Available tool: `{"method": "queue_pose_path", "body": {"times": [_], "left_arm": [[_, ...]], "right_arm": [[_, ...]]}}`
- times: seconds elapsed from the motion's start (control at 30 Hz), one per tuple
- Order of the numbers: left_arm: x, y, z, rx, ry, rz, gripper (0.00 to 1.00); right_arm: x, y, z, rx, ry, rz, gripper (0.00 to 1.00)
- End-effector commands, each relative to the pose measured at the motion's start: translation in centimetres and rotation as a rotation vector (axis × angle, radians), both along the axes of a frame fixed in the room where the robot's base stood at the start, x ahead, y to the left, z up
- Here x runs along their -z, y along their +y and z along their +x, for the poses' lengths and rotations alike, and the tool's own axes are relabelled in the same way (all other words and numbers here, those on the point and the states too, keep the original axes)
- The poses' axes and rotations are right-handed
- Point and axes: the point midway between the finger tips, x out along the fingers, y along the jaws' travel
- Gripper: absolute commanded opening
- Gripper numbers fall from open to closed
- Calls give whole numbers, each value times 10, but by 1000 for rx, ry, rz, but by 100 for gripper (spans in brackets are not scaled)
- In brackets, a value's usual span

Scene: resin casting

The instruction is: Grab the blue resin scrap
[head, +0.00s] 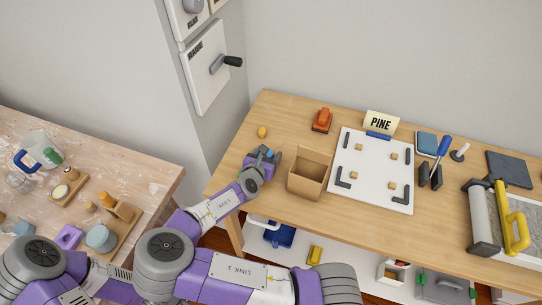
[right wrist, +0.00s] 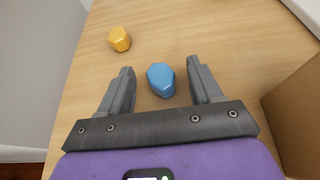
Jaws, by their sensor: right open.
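The blue resin scrap (right wrist: 161,80) is a small faceted piece lying on the wooden table. In the right wrist view it sits between the two fingers of my right gripper (right wrist: 159,68), with a gap on each side. The fingers are open and do not appear to touch it. In the head view my right gripper (head: 265,157) is low over the table's left end, and the scrap (head: 270,153) is partly hidden by the fingers. My left gripper is not in view.
A yellow scrap (right wrist: 120,39) lies beyond the left finger. An open cardboard box (head: 309,172) stands close on the right. A cluttered side table (head: 150,170) is at left.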

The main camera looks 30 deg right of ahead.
Motion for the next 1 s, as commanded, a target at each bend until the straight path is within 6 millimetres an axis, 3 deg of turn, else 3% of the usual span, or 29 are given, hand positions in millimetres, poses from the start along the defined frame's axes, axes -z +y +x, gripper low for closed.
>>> {"method": "queue_pose_path", "body": {"times": [0.2, 0.57, 0.83, 1.0], "left_arm": [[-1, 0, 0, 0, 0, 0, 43], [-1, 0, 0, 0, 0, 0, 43], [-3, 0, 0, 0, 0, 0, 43], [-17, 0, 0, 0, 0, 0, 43]], "right_arm": [[-1, 0, 0, 0, 0, 0, 61], [-1, 0, 0, 0, 0, 0, 6], [-4, 0, 0, 0, -1, 1, 5], [-31, 0, 0, 0, -2, 1, 5]]}}
